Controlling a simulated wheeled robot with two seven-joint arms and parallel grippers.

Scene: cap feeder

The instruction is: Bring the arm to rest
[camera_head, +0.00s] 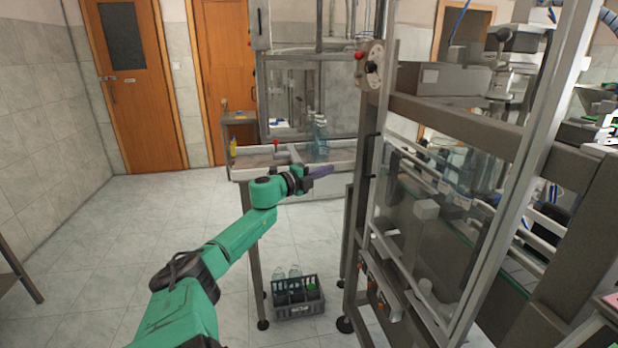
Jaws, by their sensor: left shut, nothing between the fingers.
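My left arm, green with dark joints, comes in from the bottom left and reaches forward. My left gripper (320,172) is at its end, shut and empty, with purplish fingers pointing right. It is held out in front of a metal side table (255,172); I cannot tell whether it is over the table's edge or short of it. My right arm and gripper are not in view.
A tall metal-framed machine (372,150) with clear panels stands close on the right. A grey crate (298,310) with bottles sits on the floor below the arm. Clear bottles (320,135) stand at the back. The tiled floor (130,230) at left is free.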

